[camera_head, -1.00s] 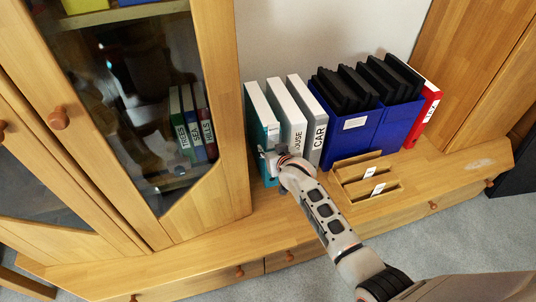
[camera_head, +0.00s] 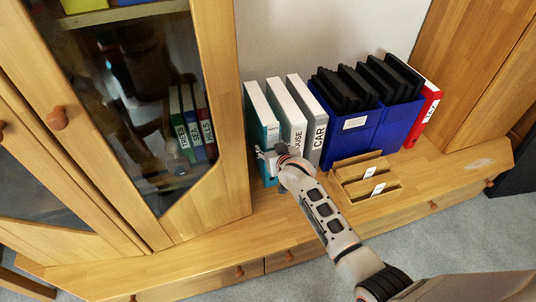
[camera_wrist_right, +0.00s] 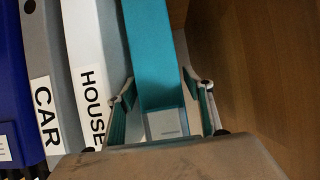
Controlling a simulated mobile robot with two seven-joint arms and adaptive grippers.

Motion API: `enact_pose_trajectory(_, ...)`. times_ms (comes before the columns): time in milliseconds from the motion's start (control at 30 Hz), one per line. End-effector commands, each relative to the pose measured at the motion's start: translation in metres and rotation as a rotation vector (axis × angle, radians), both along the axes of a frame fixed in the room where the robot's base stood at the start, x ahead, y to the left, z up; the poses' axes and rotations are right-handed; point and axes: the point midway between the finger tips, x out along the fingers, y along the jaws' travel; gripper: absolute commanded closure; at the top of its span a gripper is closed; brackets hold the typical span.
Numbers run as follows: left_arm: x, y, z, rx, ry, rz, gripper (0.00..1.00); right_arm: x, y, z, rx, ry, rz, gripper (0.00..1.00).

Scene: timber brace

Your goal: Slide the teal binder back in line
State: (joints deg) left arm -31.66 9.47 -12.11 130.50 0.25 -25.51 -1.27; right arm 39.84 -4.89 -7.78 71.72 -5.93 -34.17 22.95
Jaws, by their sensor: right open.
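The teal binder (camera_head: 262,117) stands upright at the left end of the row, beside the white HOUSE binder (camera_head: 287,115). My right gripper (camera_head: 267,157) is at the low front of the teal binder. In the right wrist view the teal binder (camera_wrist_right: 153,60) lies between the two spread fingers of my right gripper (camera_wrist_right: 163,112), with a pale label low on its spine. Gaps show beside the spine, so the jaws are open around it. The gripper hides part of its lower front, and how far it stands forward is hard to tell. My left gripper is out of view.
A grey CAR binder (camera_head: 307,118), blue file boxes (camera_head: 362,135) and a red binder (camera_head: 428,104) continue the row rightward. The glass-doored cabinet (camera_head: 222,130) stands close on the left. A small wooden tray (camera_head: 385,187) sits in front; the ledge (camera_head: 225,240) is bare at front left.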

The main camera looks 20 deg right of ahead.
Motion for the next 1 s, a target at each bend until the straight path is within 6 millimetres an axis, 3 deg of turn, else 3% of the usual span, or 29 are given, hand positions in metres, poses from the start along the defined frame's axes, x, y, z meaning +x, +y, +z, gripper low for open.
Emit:
enact_pose_trajectory(267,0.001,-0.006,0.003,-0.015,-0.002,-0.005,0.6,0.0,0.0,-0.001,0.0,0.001,0.0,0.49)
enact_pose_trajectory(400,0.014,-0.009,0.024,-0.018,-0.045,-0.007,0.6,-0.007,0.0,0.014,0.001,-0.008,0.0,0.49)
enact_pose_trajectory(1000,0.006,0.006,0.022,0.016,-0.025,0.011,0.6,-0.046,-0.002,0.034,0.0,-0.007,0.0,0.49)
